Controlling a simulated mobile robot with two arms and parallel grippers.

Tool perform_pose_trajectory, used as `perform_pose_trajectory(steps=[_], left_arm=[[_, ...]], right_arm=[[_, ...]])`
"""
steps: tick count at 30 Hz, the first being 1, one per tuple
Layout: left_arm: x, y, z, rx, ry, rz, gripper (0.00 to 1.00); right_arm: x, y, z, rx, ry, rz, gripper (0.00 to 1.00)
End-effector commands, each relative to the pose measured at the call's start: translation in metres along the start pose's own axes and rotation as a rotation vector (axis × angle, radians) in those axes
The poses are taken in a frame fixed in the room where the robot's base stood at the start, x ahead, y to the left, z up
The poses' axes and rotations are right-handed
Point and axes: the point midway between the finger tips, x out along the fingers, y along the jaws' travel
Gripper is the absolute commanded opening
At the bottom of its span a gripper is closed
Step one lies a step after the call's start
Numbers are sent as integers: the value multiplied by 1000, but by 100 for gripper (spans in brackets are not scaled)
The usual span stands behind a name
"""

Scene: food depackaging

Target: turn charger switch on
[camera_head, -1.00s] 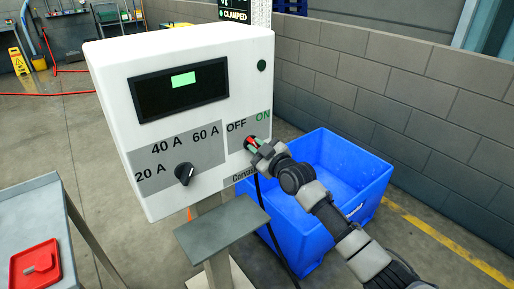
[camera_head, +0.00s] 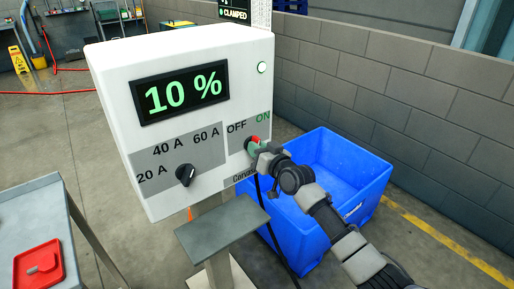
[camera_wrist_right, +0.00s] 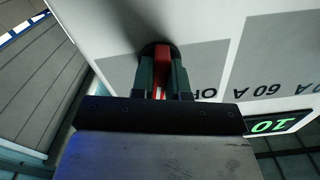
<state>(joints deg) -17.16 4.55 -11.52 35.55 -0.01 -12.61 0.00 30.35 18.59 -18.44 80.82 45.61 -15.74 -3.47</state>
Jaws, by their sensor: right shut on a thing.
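The white charger box (camera_head: 110,70) stands in the middle of the head view. The red charger switch (camera_head: 254,139) sits below the OFF and ON labels and points toward ON. My right gripper (camera_head: 258,148) is at the switch. In the right wrist view its two fingers (camera_wrist_right: 162,76) are shut on the red switch (camera_wrist_right: 161,56), one on each side. My left gripper is not in view.
A black current knob (camera_head: 185,174) is left of the switch. A small grey shelf (camera_head: 222,232) juts out below the box. A blue crate (camera_head: 370,190) stands behind my right arm, near the block wall. A grey table (camera_head: 30,205) with a red item (camera_head: 36,266) is at the left.

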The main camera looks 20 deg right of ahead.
Motion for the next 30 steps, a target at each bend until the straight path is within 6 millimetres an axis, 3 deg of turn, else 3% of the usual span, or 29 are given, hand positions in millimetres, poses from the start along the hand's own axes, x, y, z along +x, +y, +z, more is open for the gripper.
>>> perform_pose_trajectory(steps=[12, 30], left_arm=[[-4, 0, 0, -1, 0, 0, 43], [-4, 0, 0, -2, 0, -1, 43]], right_arm=[[0, 0, 1, 224, -2, 1, 0], [0, 0, 1, 270, -2, 0, 0]])
